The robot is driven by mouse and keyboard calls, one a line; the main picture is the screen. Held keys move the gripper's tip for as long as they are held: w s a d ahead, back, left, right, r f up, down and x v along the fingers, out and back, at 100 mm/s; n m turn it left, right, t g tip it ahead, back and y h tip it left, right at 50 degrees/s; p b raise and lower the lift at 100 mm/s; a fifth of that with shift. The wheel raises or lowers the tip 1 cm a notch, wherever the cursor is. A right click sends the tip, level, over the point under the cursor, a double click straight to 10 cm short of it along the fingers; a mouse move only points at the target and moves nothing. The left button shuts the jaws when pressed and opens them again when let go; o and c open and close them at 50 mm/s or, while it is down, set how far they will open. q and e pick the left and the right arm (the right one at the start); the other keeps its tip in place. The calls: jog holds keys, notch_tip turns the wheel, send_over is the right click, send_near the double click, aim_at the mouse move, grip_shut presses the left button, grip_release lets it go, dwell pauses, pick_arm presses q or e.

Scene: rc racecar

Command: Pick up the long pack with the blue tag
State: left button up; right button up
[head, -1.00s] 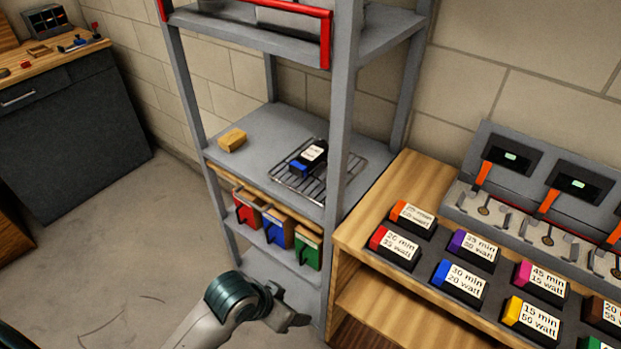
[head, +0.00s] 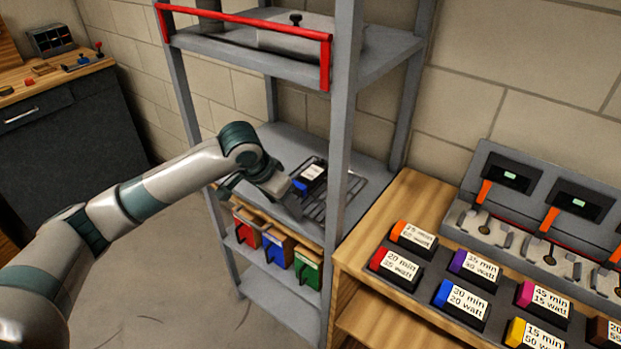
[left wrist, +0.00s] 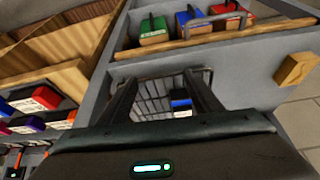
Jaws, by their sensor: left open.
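A dark pack with a blue end and a white label (head: 313,172) lies on a wire rack (head: 348,190) on the middle shelf. My left gripper (head: 301,187) is at the shelf's front, right by the blue end of the pack. In the left wrist view the fingers (left wrist: 161,84) are open, with the pack (left wrist: 181,103) showing between them, closer to the right finger. I cannot tell if they touch it. Another blue-tagged pack (head: 459,300), labelled 30 min 20 watt, sits on the wooden bench. My right gripper is out of view.
Shelf posts (head: 340,130) stand beside the rack, and an upper shelf with a red rail (head: 245,20) is above. Several other packs and chargers (head: 545,205) are on the bench.

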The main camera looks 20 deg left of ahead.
pick_arm(q)
jog(key=shift+n, duration=0.3)
jog(key=a+r, duration=0.1)
jog(key=w+r, duration=0.1)
jog(key=a+r, duration=0.1)
jog(key=shift+w+a, duration=0.3)
jog(key=shift+a, duration=0.05)
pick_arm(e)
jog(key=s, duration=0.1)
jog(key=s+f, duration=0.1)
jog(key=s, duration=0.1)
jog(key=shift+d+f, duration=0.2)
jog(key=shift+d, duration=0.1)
pick_arm(q)
jog(key=p, duration=0.4)
send_over(304, 180)
jog(key=shift+a, duration=0.1)
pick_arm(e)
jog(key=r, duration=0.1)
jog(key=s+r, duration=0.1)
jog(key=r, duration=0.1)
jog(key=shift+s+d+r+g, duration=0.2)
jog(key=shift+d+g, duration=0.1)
